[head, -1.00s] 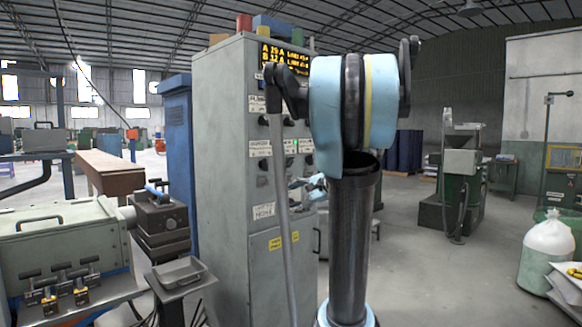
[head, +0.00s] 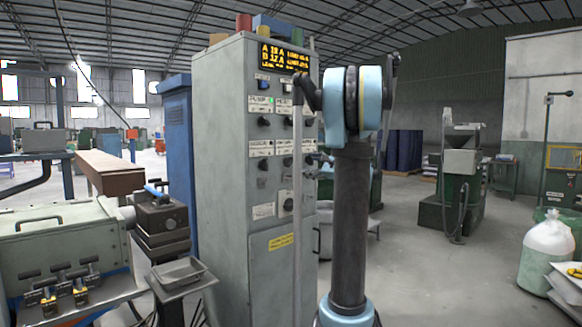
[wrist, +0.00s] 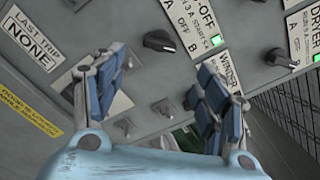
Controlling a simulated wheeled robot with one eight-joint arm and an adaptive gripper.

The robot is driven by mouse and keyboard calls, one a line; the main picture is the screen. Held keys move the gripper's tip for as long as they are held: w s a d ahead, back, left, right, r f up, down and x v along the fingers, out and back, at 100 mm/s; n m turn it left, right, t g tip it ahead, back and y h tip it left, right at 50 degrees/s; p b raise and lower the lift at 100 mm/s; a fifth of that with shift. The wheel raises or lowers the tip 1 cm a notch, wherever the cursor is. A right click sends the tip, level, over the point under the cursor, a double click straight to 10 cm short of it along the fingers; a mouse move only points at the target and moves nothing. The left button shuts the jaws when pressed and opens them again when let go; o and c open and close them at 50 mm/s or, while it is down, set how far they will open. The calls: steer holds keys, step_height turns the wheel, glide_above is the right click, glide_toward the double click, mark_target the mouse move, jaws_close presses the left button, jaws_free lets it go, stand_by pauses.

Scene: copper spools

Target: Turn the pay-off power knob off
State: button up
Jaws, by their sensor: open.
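The pay-off knob (wrist: 160,40) is a black bar-shaped switch in the wrist view, beside a partly cut-off label (wrist: 199,24) reading "-OFF" with marks A, OFF and B. Its bar lies nearly level in the picture, roughly in line with the B mark. In the head view my arm hides much of the gripper, close to the control cabinet (head: 222,190).
The "WINDER" label (wrist: 230,72) is beside my right finger.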

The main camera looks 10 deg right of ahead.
mark_target(292, 163)
steer(key=x, duration=1.2)
steer(key=shift+w, duration=0.1)
steer(key=shift+c, duration=0.3)
steer(key=c, duration=1)
